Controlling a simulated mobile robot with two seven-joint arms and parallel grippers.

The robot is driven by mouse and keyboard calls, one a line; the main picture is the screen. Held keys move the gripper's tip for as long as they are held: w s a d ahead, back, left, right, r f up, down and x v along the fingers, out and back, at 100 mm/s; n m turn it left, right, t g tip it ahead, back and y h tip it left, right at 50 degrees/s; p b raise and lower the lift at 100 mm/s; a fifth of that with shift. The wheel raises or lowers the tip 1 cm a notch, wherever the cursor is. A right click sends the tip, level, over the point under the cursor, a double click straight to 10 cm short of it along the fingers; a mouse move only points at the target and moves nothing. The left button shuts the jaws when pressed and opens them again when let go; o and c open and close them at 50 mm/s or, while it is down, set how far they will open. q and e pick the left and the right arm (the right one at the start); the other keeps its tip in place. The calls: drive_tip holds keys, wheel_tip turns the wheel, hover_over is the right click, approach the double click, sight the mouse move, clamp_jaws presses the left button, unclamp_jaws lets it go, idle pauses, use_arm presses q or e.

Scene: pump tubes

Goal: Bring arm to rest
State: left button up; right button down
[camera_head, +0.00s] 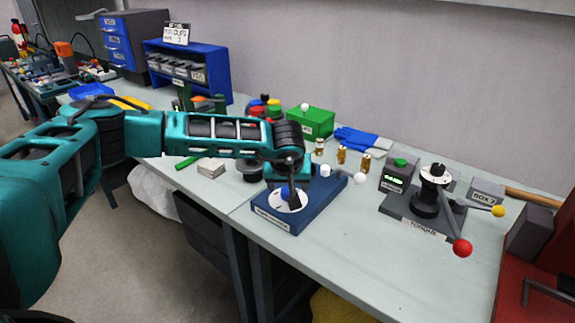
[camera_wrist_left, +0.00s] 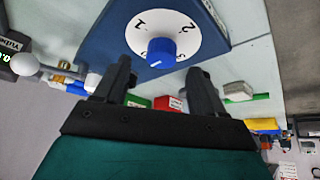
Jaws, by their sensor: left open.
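My left arm reaches in from the left in the head view. Its gripper (camera_head: 293,190) hangs over a blue box (camera_head: 318,205) with a white dial (camera_head: 289,202) on its top. The left wrist view shows the two dark fingers of this gripper (camera_wrist_left: 160,85) spread apart with nothing held between them. The blue knob (camera_wrist_left: 161,53) stands in the middle of the numbered white dial (camera_wrist_left: 178,27), beyond the fingertips in that view. In the head view the fingers partly hide the knob and dial. My right gripper is in neither view.
A grey device with a red-ball lever (camera_head: 462,248) stands on the bench (camera_head: 345,262) to the right. Behind the blue box are a green box (camera_head: 312,123), blue gloves (camera_head: 362,140) and several brass pieces (camera_head: 342,154). A blue rack (camera_head: 213,62) stands behind my arm.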

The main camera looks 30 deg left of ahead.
use_arm(q)
drive_tip(key=v, duration=1)
